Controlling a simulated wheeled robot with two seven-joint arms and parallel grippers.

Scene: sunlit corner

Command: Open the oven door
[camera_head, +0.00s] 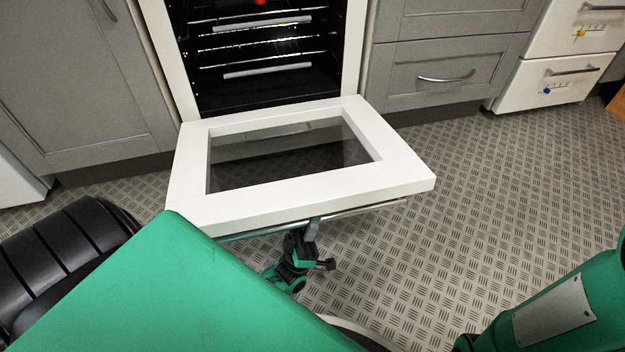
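The oven (355,60) is white-framed, at the top middle of the head view, with a dark inside and wire racks. Its white door (400,170) with a glass pane is folded down, open and close to level. The metal handle bar (375,209) runs under the door's front edge. My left gripper (312,232) is below the front edge at the handle, near the bar's middle. Its fingertips are partly hidden by the door, so I cannot tell whether they are closed on the bar. My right gripper is not in view; only a green arm part shows at the lower right.
Grey cabinets stand on both sides of the oven, with a drawer (445,75) on the right. White drawers (555,80) stand at the far right. The patterned metal floor (480,200) is clear to the right of the door.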

